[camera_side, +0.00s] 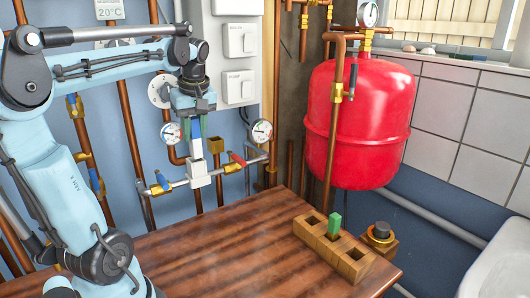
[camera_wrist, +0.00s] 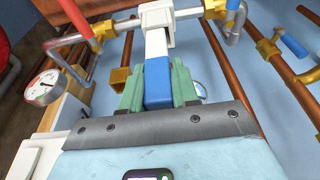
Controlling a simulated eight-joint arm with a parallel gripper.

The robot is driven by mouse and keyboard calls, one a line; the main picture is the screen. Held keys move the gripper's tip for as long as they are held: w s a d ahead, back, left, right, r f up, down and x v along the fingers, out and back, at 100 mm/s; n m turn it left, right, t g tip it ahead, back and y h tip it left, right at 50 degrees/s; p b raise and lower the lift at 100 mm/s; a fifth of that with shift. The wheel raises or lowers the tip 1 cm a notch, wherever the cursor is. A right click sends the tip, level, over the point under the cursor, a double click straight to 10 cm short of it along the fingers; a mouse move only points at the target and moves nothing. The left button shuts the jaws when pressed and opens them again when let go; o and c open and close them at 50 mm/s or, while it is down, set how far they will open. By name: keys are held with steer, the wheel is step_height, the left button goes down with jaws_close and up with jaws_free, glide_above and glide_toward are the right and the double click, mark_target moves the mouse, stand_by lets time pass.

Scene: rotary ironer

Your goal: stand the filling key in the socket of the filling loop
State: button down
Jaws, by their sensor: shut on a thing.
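My gripper (camera_side: 193,136) points down in front of the wall pipes, its green fingers closed on a blue block, which I take as the filling key (camera_wrist: 158,84). In the wrist view the fingers (camera_wrist: 158,92) sit on both sides of it. The white body of the filling loop (camera_side: 198,178) is directly below the gripper in the side view, and it also shows beyond the blue block in the wrist view (camera_wrist: 156,17). The key lines up with the white body and looks very close to it. I cannot tell whether it is inside the socket, whose mouth is hidden.
A brass square cup (camera_side: 215,145) is just right of the gripper. Gauges (camera_side: 261,131) and red and blue levers (camera_side: 237,159) flank the loop. A wooden rack (camera_side: 305,229) with a green peg (camera_side: 335,222) stands on the table, whose left part is clear. A red tank (camera_side: 358,125) is right.

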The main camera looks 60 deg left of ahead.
mark_target(193, 146)
steer(key=shift+s+a+f, duration=0.1)
steer(key=shift+a+f, duration=0.3)
steer(key=shift+a, duration=0.1)
steer(key=shift+f, duration=1.9)
steer(key=shift+f, duration=0.1)
steer(key=c, duration=0.8)
jaws_free()
steer(key=shift+c, duration=0.2)
steer(key=v, duration=1.2)
steer(key=w+d+f+m+t+h, duration=0.1)
steer(key=w+d+f+m+t, duration=0.1)
steer(key=d+f+m, duration=0.6)
steer(key=w+d+f+m+t+h, duration=0.2)
steer(key=d+f+m+t, duration=0.3)
steer(key=d, duration=0.9)
step_height(193, 146, down, 4)
steer(key=m, duration=0.5)
